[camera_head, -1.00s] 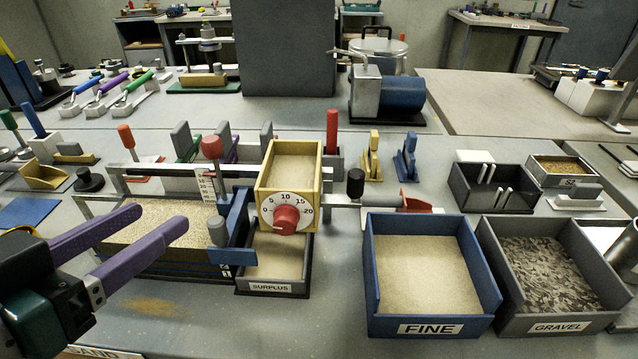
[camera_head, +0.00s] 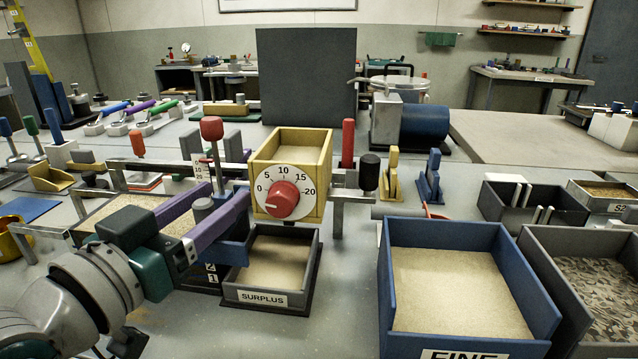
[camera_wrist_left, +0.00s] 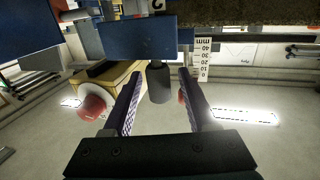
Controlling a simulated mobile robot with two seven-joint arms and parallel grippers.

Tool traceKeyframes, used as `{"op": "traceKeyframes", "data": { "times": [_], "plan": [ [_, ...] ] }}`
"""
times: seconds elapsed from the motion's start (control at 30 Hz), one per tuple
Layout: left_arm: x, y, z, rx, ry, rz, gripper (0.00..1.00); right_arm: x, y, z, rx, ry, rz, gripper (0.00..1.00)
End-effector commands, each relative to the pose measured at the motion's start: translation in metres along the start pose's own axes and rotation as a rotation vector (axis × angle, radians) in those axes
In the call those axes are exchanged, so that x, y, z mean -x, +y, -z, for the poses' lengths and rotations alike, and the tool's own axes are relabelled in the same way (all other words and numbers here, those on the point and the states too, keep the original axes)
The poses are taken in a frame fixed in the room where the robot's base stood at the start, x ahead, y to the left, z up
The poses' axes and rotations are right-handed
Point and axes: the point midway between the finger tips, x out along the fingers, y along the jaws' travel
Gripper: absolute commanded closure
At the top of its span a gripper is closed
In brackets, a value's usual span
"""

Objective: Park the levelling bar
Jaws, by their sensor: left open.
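The levelling bar appears to be the blue piece (camera_head: 232,240) with a grey knob (camera_head: 203,206), across the right end of the sand-filled tank (camera_head: 122,203). My left gripper (camera_head: 226,190) is open, its purple fingers on either side of the knob. In the left wrist view the knob (camera_wrist_left: 159,84) stands between the fingers (camera_wrist_left: 158,80), with visible gaps to both. A blue plate (camera_wrist_left: 122,38) lies beyond it. My gripper and arm hide part of the tank and the bar. My right gripper is not in view.
The yellow hopper with a dial (camera_head: 285,190) stands close right of my fingers, above the SURPLUS box (camera_head: 310,265). A red-knobbed post (camera_head: 211,130) rises behind them beside a scale. The blue FINE box (camera_head: 470,238) and grey GRAVEL box (camera_head: 545,265) stand at the right.

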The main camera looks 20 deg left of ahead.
Motion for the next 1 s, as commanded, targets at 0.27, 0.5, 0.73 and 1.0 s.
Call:
{"op": "traceKeyframes", "data": {
  "times": [0.27,0.5,0.73,1.0],
  "plan": [
    [-0.017,0.0,-0.001,0.0,-0.001,0.0,0.42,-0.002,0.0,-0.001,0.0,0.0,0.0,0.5],
    [-0.017,0.0,0.0,0.0,-0.001,0.0,0.47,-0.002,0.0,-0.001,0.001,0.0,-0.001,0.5],
    [-0.017,0.0,0.0,-0.001,-0.001,0.0,0.73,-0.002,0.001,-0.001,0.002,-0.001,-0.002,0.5],
    [-0.017,0.0,0.0,-0.001,-0.001,0.0,1.0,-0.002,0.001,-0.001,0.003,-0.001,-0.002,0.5]
  ]
}}
